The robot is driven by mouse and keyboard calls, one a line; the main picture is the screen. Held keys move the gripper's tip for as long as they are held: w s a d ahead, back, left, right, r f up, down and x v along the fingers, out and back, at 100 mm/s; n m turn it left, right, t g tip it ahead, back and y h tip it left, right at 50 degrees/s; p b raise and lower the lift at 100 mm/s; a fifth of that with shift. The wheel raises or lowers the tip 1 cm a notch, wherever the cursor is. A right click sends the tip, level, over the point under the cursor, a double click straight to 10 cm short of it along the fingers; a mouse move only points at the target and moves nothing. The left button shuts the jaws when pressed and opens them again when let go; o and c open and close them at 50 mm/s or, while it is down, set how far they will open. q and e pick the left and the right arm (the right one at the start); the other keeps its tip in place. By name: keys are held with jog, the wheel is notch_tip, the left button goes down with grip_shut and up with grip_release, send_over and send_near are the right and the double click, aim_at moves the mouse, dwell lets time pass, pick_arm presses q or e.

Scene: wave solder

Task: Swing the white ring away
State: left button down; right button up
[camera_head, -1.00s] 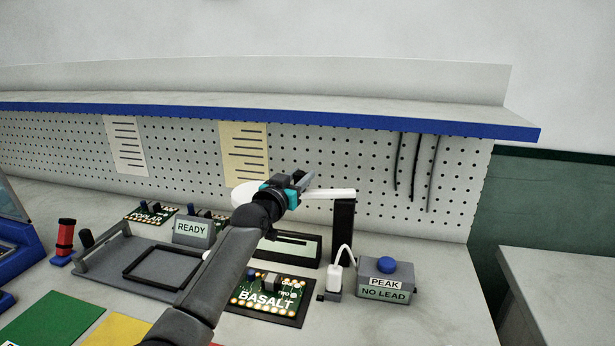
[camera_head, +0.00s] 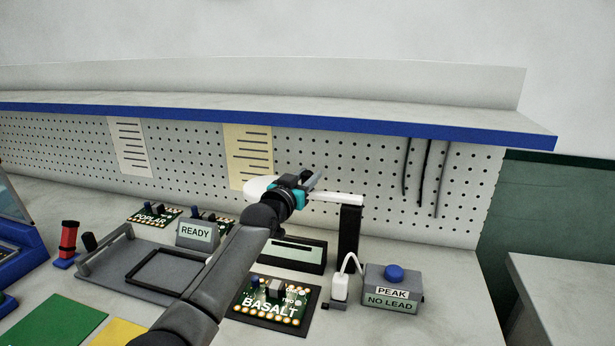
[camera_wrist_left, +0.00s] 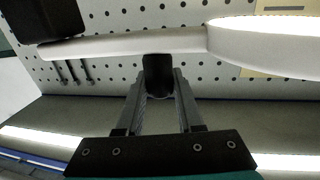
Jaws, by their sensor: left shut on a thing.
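The white ring (camera_head: 258,187) is at the end of a white swing arm (camera_head: 340,198), which is carried by a black post (camera_head: 348,232) on the bench. My left gripper (camera_head: 308,184) is at the swing arm, between ring and post, and hides part of both ring and arm. In the left wrist view the ring (camera_wrist_left: 270,48) is at upper right. The fingers there are shut on a dark knob (camera_wrist_left: 158,74) under the white arm (camera_wrist_left: 130,43). My right gripper is not in view.
A BASALT board (camera_head: 270,305) lies in front of the post, beside a PEAK / NO LEAD box (camera_head: 393,288) with a blue button. A READY sign (camera_head: 196,234) stands left. A pegboard (camera_head: 330,155) and blue-edged shelf (camera_head: 400,132) are close behind.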

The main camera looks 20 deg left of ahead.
pick_arm(q)
jog(key=c, duration=0.9)
grip_release()
jog(key=shift+a+r, duration=0.1)
jog(key=shift+r, duration=0.15)
jog(key=o, duration=0.4)
jog(key=shift+f, duration=0.15)
jog(key=shift+c, duration=0.2)
jog(key=shift+s+f, duration=0.1)
jog(key=shift+s, duration=0.35)
jog(key=s+a+p, duration=0.1)
jog(key=s+p, duration=0.2)
jog(key=s, duration=1.1)
jog(key=shift+p, duration=0.3)
jog(key=shift+s, duration=0.1)
